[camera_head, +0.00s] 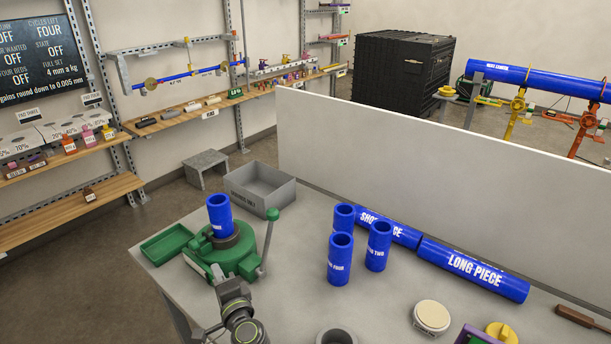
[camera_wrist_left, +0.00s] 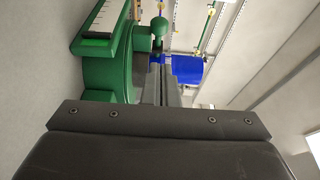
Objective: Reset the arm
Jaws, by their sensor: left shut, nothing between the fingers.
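My left gripper (camera_head: 229,286) is low in the head view, just in front of the green machine (camera_head: 238,260). The left wrist view shows its two fingers (camera_wrist_left: 161,75) shut together with nothing between them. They point toward the green machine (camera_wrist_left: 106,62) and its lever knob (camera_wrist_left: 159,25). I cannot tell whether they touch it. A blue pipe piece (camera_head: 219,215) stands upright in the machine's dark ring, and blue also shows behind the fingertips in the wrist view (camera_wrist_left: 186,68). My right gripper is not in view.
Three upright blue pipe pieces (camera_head: 340,260) stand mid-table. Blue pipes marked SHORT PIECE (camera_head: 400,232) and LONG PIECE (camera_head: 474,270) lie along the white partition (camera_head: 430,150). A grey bin (camera_head: 262,188) and a green tray (camera_head: 166,243) are at the back left. A round white disc (camera_head: 432,317) lies front right.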

